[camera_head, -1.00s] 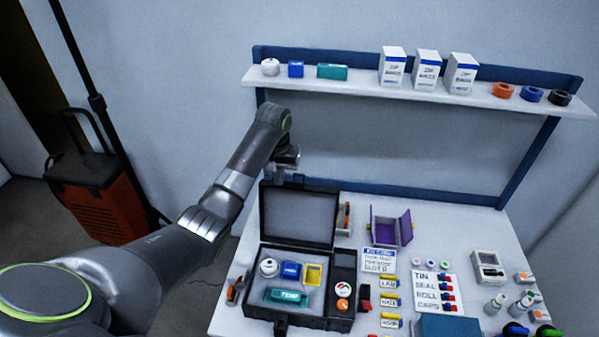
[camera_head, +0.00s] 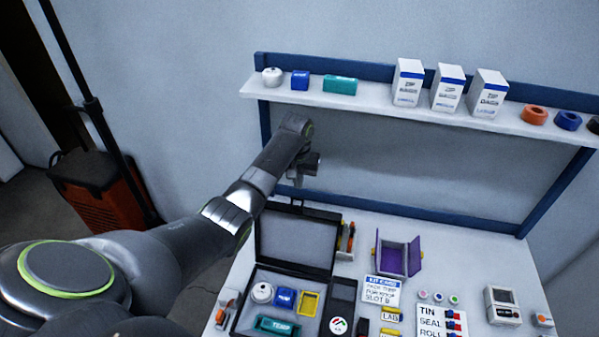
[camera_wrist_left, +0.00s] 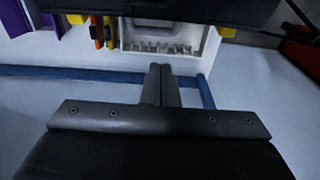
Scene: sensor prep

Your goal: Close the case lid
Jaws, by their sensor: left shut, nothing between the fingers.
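The black case (camera_head: 240,318) stands on the table with its lid (camera_head: 297,240) open and upright at the back. Inside the case lie a white round tin (camera_head: 262,292), a blue box (camera_head: 284,298), a yellow frame (camera_head: 308,303) and a teal box (camera_head: 277,325). My left gripper (camera_head: 297,180) is behind and above the lid, apart from it in the head view. In the left wrist view its fingers (camera_wrist_left: 160,85) are shut with nothing between them, and the dark lid back (camera_wrist_left: 200,10) runs along the top edge. My right gripper is not in view.
A shelf (camera_head: 375,108) with boxes and rolls spans the back above the table. A purple open box (camera_head: 392,258), a label card (camera_head: 381,289) and several small items stand right of the case. A red tool (camera_wrist_left: 98,33) shows beside the lid.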

